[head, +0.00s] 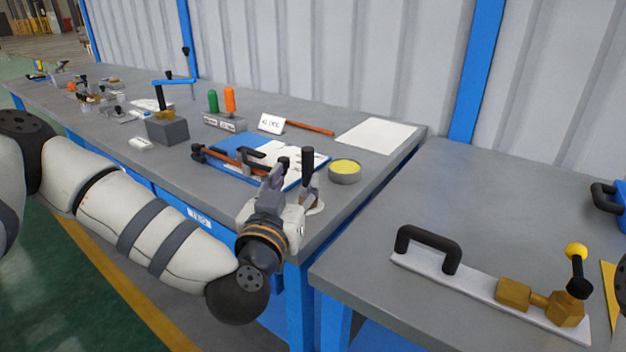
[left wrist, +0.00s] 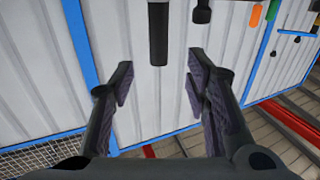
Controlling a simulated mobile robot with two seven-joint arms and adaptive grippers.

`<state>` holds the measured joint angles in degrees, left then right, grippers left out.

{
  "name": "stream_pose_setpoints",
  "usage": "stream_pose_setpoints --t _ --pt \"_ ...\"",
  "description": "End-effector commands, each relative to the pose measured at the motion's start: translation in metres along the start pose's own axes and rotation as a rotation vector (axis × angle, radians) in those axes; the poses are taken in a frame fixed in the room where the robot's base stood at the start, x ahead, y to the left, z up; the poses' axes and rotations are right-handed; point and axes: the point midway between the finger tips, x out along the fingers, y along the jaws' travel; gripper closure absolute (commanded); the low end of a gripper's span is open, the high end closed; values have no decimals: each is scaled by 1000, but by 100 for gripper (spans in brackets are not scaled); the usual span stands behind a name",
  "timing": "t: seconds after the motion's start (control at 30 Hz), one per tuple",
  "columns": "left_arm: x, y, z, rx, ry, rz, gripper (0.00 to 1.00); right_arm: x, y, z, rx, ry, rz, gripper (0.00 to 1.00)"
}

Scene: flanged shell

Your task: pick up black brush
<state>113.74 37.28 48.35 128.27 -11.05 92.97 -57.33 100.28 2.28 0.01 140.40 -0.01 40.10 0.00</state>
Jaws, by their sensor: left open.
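A black upright handle (head: 307,166) on a pale round base stands at the near right corner of the long grey bench; I take it for the black brush, though its bristles cannot be made out. My left gripper (head: 277,175) is open and empty, close beside the handle on its left. In the left wrist view the open fingers (left wrist: 160,86) have nothing between them. A dark cylinder (left wrist: 158,32), which looks like the same handle, shows beyond the fingertips, apart from them. My right gripper is in neither view.
A blue clipboard (head: 231,143) with paper and tools lies behind my left gripper. A round tin with yellow contents (head: 345,171) stands right of the handle. Green (head: 213,101) and orange (head: 230,100) handles stand farther back. A second bench holds a white plate with a black handle (head: 428,243).

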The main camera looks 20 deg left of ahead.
Motion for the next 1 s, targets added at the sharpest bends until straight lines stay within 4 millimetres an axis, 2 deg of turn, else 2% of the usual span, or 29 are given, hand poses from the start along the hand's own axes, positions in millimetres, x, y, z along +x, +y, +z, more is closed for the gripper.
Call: stream_pose_setpoints --t 0.03,0.1,0.27,0.5,0.77,0.93,0.97,1.0 --pt "12 -1 9 1 -12 -3 57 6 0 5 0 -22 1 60" --pt "26 -1 9 0 -12 -3 57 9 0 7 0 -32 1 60" --pt "46 0 10 1 -12 0 57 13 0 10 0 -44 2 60" --pt "88 1 14 0 -13 1 57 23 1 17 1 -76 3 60" --pt "92 2 10 1 -8 3 57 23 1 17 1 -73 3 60" --pt "92 2 10 0 -8 3 95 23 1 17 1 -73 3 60" --pt "92 2 10 0 -8 3 100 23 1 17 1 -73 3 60" --pt "92 2 10 0 -8 3 100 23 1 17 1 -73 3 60"
